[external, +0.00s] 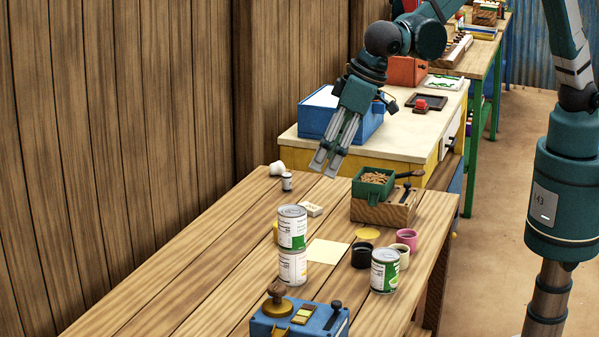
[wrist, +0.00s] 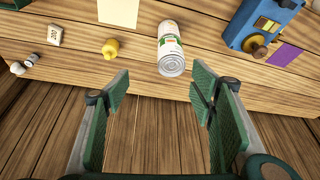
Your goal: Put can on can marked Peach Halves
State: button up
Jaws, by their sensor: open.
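Two cans with white and green labels stand stacked on the wooden table in the external view, an upper can (external: 292,227) resting on a lower can (external: 293,267). A third similar can (external: 385,271) stands alone to the right, nearer the table's right edge. I cannot read the labels, so I cannot tell which is marked Peach Halves. My gripper (external: 327,171) is open and empty, raised above the far part of the table, apart from all cans. In the wrist view the stacked cans (wrist: 171,52) show beyond and between my open fingers (wrist: 163,97); the lower one is mostly hidden.
A blue box with a wooden-handled stamp (external: 300,320) stands at the front. A wooden block with a green tray (external: 374,184) stands at the back right. Pink (external: 407,237) and black (external: 361,255) cups are near the lone can. A plank wall (external: 120,130) borders the left.

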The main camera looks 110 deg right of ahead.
jog(key=s+d+r+n, duration=0.1)
jog(key=s+r, duration=0.4)
jog(key=s, duration=0.3)
jog(key=s+d+r+n+t+y, duration=0.1)
jog(key=s+r, duration=0.3)
jog(key=s, duration=0.3)
jog(key=s+d+r+n, duration=0.1)
jog(key=s+r, duration=0.4)
jog(key=s, duration=0.3)
jog(key=s+f+n+t+y, duration=0.1)
jog(key=s+f+n+t, duration=0.1)
jog(key=s, duration=2.2)
jog(key=shift+s+d+f+n, duration=0.4)
jog(key=shift+f+n, duration=0.15)
jog(key=shift+n, duration=0.15)
jog(key=shift+f, duration=0.1)
